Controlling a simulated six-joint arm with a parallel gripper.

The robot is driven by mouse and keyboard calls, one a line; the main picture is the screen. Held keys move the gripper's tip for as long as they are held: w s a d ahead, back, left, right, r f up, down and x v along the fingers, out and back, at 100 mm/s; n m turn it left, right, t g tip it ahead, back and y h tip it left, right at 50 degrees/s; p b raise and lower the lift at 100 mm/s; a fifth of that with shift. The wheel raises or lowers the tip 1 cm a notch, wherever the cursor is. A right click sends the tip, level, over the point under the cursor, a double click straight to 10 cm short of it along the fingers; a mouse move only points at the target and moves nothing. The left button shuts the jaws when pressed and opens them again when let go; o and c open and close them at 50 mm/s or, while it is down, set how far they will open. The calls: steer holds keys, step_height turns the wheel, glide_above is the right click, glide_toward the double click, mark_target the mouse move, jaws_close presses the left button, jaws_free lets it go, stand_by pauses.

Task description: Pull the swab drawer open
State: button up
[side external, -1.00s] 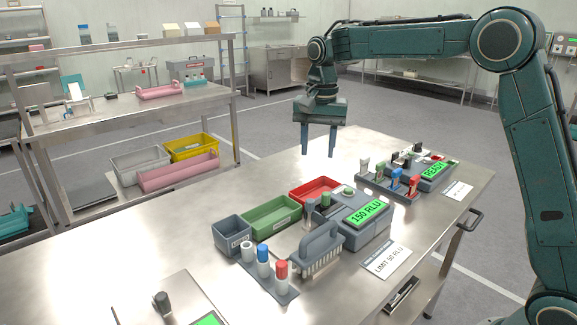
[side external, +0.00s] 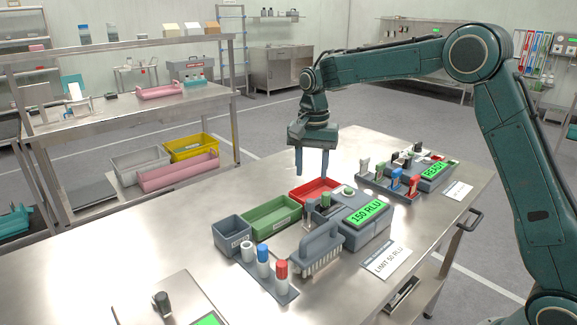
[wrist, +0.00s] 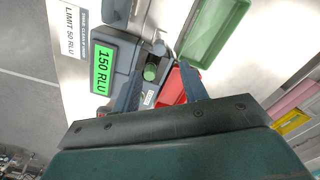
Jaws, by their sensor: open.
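My gripper (side external: 311,174) is open and empty, fingers pointing down, over the back of the steel table near the red tray (side external: 318,186). In the wrist view its fingers (wrist: 161,88) straddle part of the red tray and the area beside the grey reader. I cannot tell for sure which part is the swab drawer. A dark bar handle (side external: 470,222) sticks out at the table's right edge, well away from my gripper. The grey reader (side external: 368,232) shows 150 RLU on a green screen and has a green button (side external: 348,191).
A green tray (side external: 270,218), a grey bin (side external: 232,234), a grey brush (side external: 320,246) and a rack of capped tubes (side external: 268,275) crowd the table around the reader. A second reader (side external: 434,172) reads READY. The table's left part is mostly bare.

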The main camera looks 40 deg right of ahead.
mark_target(310, 200)
step_height(310, 200, down, 9)
steer(key=shift+f, duration=0.15)
stand_by(0.4)
steer(key=shift+c, duration=0.4)
jaws_close()
